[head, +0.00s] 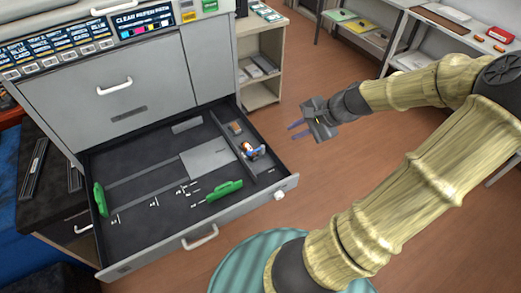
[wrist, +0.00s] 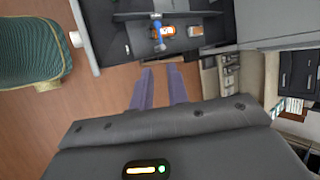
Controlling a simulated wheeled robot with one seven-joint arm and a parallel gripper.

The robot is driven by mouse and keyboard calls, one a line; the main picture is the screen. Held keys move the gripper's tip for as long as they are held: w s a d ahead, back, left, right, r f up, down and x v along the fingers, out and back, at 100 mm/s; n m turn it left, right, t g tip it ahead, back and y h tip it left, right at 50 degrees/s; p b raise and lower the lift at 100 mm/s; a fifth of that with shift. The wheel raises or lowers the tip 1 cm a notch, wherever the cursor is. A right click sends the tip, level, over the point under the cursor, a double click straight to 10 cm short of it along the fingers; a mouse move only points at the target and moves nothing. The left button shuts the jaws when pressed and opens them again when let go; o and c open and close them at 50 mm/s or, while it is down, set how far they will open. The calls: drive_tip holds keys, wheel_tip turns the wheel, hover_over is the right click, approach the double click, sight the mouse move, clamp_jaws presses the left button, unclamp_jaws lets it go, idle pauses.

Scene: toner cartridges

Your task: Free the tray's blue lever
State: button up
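The tray (head: 140,234) is an open grey drawer of the copier with a dark floor. A small blue lever (head: 257,153) is at its right side, by a narrow side compartment. It also shows in the wrist view (wrist: 158,37). A small orange-and-white item (head: 246,147) lies against the lever, also seen in the wrist view (wrist: 167,32); whether it presses on the lever I cannot tell. My gripper (head: 294,131) is outside the drawer, to its right, above the floor. Its two purple fingers (wrist: 159,70) are apart, with nothing between them.
A brown block (head: 235,128) lies in the same side compartment. Green paper guides stand at the left (head: 100,200) and right (head: 223,190) of the tray. A beige shelf unit (head: 262,93) stands behind the drawer's right corner. A teal round seat (head: 240,266) is in front.

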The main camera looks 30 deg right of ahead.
sight(256, 150)
drive_tip(key=b+x, duration=0.2)
drive_tip(key=x, duration=1.5)
drive_tip(key=shift+w+a+f+b, duration=0.1)
drive_tip(key=shift+a+f+b, duration=0.05)
drive_tip(key=shift+b, duration=0.2)
clamp_jaws()
